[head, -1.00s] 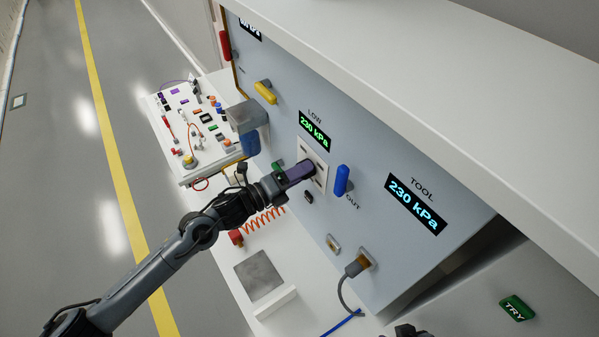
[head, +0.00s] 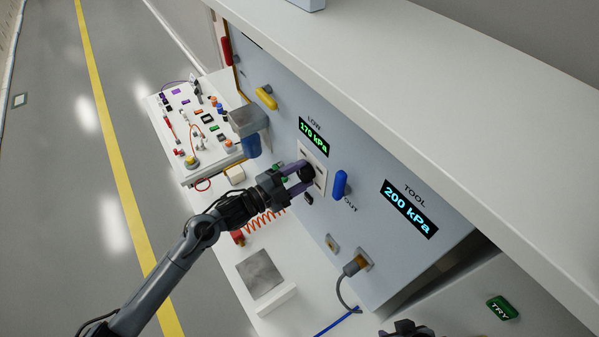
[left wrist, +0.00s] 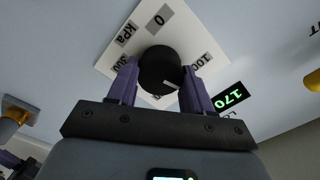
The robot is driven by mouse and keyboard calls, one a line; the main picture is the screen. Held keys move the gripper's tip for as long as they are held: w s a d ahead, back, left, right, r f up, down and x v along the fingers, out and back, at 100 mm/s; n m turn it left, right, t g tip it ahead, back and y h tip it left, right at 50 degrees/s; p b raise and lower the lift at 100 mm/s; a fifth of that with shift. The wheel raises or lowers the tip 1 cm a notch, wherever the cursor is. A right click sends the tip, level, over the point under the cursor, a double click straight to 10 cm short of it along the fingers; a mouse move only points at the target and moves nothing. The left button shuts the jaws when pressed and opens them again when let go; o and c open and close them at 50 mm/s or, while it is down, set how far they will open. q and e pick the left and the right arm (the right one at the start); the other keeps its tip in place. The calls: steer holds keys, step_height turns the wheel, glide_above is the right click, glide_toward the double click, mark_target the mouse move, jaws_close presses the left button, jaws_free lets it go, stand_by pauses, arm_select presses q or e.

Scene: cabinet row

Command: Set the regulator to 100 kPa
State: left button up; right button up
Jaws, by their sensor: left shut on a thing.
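The regulator is a black round knob (head: 307,173) on a white dial plate (head: 321,160) on the cabinet front. The left wrist view shows the knob (left wrist: 160,68) close, with the plate (left wrist: 160,18) marked 0, 100, 300 and kPa. My left gripper (head: 301,178) is shut on the knob, one purple finger on each side. A light mark on the knob points to the lower right in the left wrist view. The LOW display (head: 314,137) reads 170 kPa in green. The TOOL display (head: 409,208) reads 200 kPa. Part of my right gripper (head: 407,328) shows at the bottom edge.
A blue handle (head: 340,184) sits just right of the dial, and a yellow handle (head: 266,97) is up left. A grey block with a blue bowl (head: 251,145) juts out left of the dial. A cable plug (head: 355,265) is below right.

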arm_select(q)
steer(key=n+p, duration=0.1)
steer(key=n, duration=0.3)
steer(key=shift+r+p, duration=0.15)
steer(key=shift+p, duration=0.2)
steer(key=shift+n+p, duration=0.35)
steer(key=shift+n, duration=0.65)
steer(key=o, duration=1)
steer(key=shift+o, duration=0.2)
steer(key=shift+a, duration=0.1)
